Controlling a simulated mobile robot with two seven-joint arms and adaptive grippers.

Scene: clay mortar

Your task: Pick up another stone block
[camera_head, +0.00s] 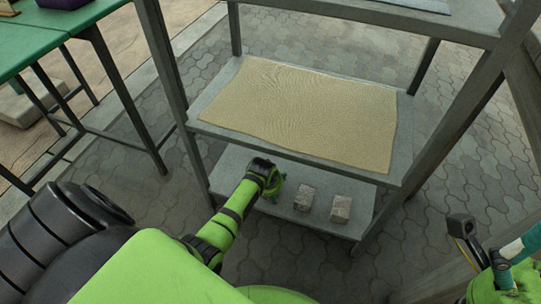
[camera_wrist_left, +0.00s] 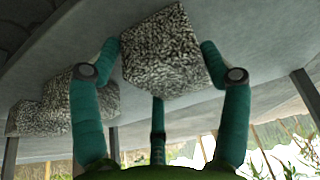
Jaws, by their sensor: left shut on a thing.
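My left gripper (camera_head: 275,190) reaches to the lower shelf of the metal rack. In the left wrist view its teal fingers (camera_wrist_left: 160,75) are shut on a speckled grey stone block (camera_wrist_left: 165,50). That block is hidden by the gripper in the head view. Two other stone blocks, a nearer one (camera_head: 304,197) and one farther right (camera_head: 341,209), sit on the lower shelf to the right of the gripper. In the left wrist view they show at the left, one behind the other. Part of my right gripper (camera_head: 500,258) shows at the lower right; its opening is unclear.
The middle shelf, covered by a tan mat (camera_head: 300,110), overhangs the lower shelf (camera_head: 235,170). Rack posts (camera_head: 165,60) stand at the sides. A green table (camera_head: 60,30) is at the upper left. Paved floor (camera_head: 120,215) lies open between.

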